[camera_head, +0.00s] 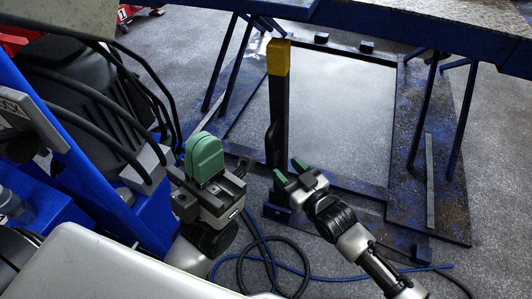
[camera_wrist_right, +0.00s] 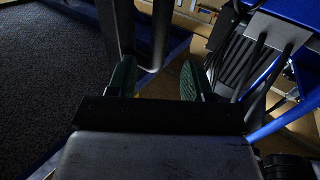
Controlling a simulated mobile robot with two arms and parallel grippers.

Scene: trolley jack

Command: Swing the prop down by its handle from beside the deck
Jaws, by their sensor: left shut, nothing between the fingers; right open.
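The prop (camera_head: 279,105) is a dark upright post with a yellow top, standing beside the raised blue deck (camera_head: 400,22). A black curved handle (camera_head: 268,142) runs along its left side. My right gripper (camera_head: 290,170) is open close to the lower part of the prop, its green fingers pointing toward it. In the right wrist view a dark upright bar (camera_wrist_right: 160,35) shows ahead between the open fingers (camera_wrist_right: 157,78); I cannot tell whether they touch it. My left gripper (camera_head: 205,150) is shut and empty, left of the prop and apart from it.
A blue floor frame (camera_head: 440,215) lies under the deck, with thin blue legs (camera_head: 462,120) rising from it. Blue and black cables (camera_head: 270,262) lie on the floor in front. A blue machine with black hoses (camera_head: 85,95) crowds the left. Grey floor is open at lower right.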

